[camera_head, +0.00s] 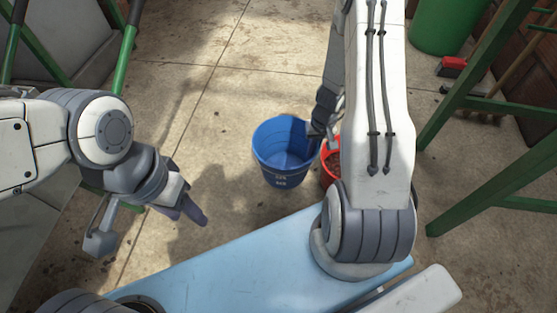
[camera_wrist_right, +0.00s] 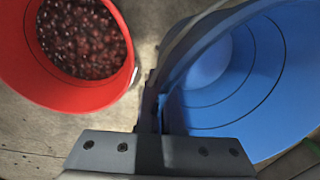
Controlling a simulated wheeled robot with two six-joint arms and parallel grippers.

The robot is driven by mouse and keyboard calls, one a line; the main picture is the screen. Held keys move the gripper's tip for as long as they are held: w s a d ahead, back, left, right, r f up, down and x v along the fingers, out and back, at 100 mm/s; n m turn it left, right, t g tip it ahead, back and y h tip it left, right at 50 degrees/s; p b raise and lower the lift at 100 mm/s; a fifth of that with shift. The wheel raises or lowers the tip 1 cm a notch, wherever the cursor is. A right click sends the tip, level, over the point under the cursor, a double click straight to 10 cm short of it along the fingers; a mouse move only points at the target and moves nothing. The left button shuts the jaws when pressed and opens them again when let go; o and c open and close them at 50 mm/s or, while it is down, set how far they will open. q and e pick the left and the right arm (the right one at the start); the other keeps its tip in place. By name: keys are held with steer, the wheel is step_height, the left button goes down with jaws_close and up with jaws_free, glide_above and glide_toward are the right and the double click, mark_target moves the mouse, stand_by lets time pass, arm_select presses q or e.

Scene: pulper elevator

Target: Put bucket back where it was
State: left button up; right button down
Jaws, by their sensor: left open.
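A blue bucket (camera_head: 283,152) is in the middle of the head view, empty inside. My right gripper (camera_head: 318,128) is at its right rim, partly hidden by my right arm. In the right wrist view the gripper (camera_wrist_right: 155,105) is closed at the wall of the blue bucket (camera_wrist_right: 250,70), which fills the right side. I cannot tell whether the bucket touches the floor. My left gripper (camera_head: 150,225) is open and empty, left of the bucket and apart from it.
A red bucket (camera_wrist_right: 85,95) of dark red cherries stands close beside the blue one; my right arm mostly hides it in the head view (camera_head: 328,172). Green frames (camera_head: 480,100) stand at right. A green barrel (camera_head: 442,25) is at the back. Concrete floor (camera_head: 230,80) is clear behind the bucket.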

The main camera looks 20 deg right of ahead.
mark_target(290, 151)
steer(key=w+a+f, duration=0.1)
steer(key=w+f, duration=0.1)
steer(key=w, duration=0.1)
steer(key=w+a+f+b, duration=0.1)
steer(key=w+f, duration=0.1)
steer(key=w, duration=0.1)
steer(key=w+a+f, duration=0.1)
steer(key=w, duration=0.1)
steer(key=shift+w+f+b, duration=0.35)
steer(key=shift+w+f, duration=0.05)
step_height(290, 151, down, 4)
steer(key=b, duration=0.3)
steer(key=shift+w+f, duration=0.1)
steer(key=c, duration=1.4)
jaws_free()
steer(key=o, duration=0.3)
